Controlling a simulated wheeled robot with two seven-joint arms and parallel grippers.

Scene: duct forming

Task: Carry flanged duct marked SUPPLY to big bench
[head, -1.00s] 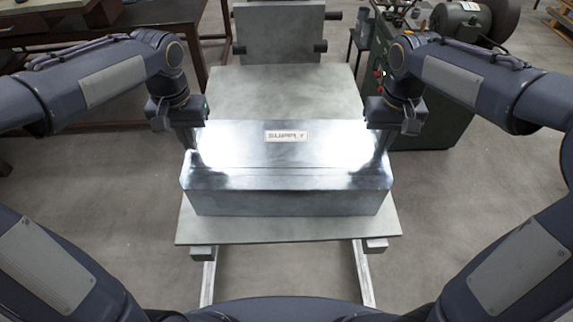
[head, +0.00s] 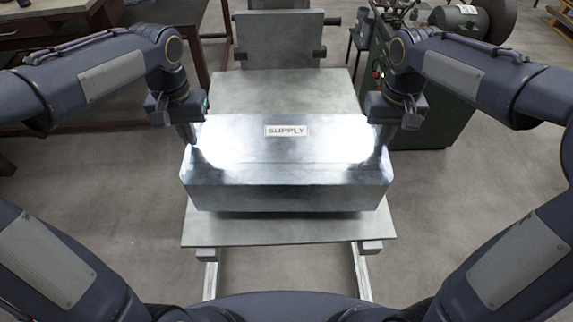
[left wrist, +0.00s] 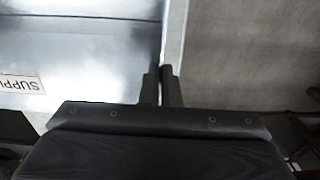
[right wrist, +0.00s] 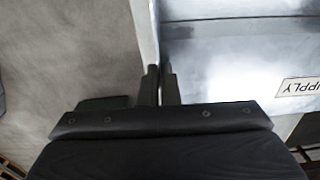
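The flanged duct (head: 286,175) is a shiny sheet-metal box with a SUPPLY label (head: 287,131) on top. It is roughly level, just above the grey sheet-metal table (head: 285,232), with a dark shadow under its near edge. My left gripper (head: 190,138) is shut on the duct's left end edge; the left wrist view shows its fingers (left wrist: 161,75) on both sides of the thin metal. My right gripper (head: 383,137) is shut on the right end edge, and its fingers (right wrist: 159,74) straddle it in the right wrist view. The duct's underside is hidden.
A dark brown bench (head: 40,38) stands at the far left, partly hidden by my left arm. A grey upright panel (head: 280,42) stands behind the table. A green machine (head: 440,118) stands at the right. Grey floor is open on both sides of the table.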

